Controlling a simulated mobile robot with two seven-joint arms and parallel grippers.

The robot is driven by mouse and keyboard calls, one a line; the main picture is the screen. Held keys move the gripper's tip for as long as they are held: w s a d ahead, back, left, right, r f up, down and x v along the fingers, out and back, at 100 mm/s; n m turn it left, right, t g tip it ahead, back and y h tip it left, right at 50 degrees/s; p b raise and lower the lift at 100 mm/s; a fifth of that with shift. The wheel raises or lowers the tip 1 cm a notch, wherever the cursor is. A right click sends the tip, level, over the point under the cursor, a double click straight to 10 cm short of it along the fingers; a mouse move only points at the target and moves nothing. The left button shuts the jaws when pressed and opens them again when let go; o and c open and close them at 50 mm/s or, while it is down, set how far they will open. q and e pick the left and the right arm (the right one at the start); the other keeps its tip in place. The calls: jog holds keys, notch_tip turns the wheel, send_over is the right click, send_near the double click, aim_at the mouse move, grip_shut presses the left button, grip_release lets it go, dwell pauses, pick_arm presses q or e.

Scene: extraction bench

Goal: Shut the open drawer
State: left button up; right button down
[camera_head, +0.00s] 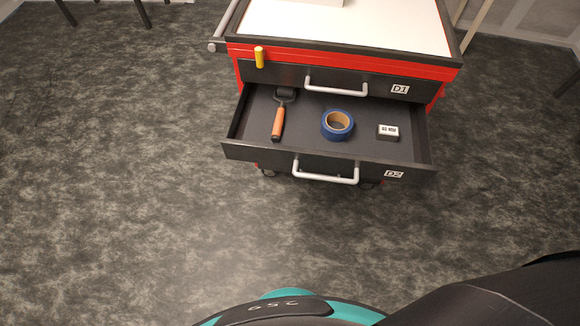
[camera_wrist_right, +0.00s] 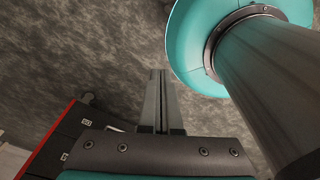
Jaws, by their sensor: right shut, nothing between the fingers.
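The open drawer D2 (camera_head: 232,151) juts out of the front of a red and black cart (camera_head: 340,53), below the closed drawer D1 (camera_head: 350,79). D2 has a pale bar handle (camera_head: 326,179) on its front. Inside lie an orange-handled roller (camera_head: 278,122), a blue tape roll (camera_head: 328,128) and a small dark block with a white label (camera_head: 388,132). My right gripper (camera_wrist_right: 158,76) shows in the right wrist view, shut and empty above the floor. The cart (camera_wrist_right: 46,146) is at the lower left there, apart from the fingers. My left gripper is out of view.
A yellow object (camera_head: 259,57) is at the cart's upper left edge, near a side bar (camera_head: 216,46). The cart's top is white, with a pale object (camera_head: 295,2) at the back. The patterned floor (camera_head: 130,180) around the cart is clear.

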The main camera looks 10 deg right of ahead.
jog(key=w+a+n+t+y+b, duration=0.1)
jog(key=w+n+t+y+b, duration=0.1)
jog(key=w+n+t+b, duration=1.2)
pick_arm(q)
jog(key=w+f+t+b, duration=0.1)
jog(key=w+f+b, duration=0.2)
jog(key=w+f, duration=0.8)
pick_arm(e)
jog(key=w+a+r+n+t+y+b, duration=0.2)
jog(key=w+a+r+n+y+b, duration=0.3)
jog(key=w+r+n+y, duration=0.45)
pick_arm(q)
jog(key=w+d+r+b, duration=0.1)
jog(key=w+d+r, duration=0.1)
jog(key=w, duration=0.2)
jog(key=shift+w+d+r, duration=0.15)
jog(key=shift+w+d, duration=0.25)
pick_arm(e)
jog(key=w+a+r+h, duration=0.1)
jog(key=w+r, duration=0.1)
jog(key=w, duration=0.4)
jog(key=w+a+r+h, duration=0.1)
jog(key=w+a+r, duration=0.1)
jog(key=w, duration=0.5)
jog(key=shift+a+m, duration=0.25)
jog(key=shift+m, duration=0.2)
jog(key=shift+w, duration=0.1)
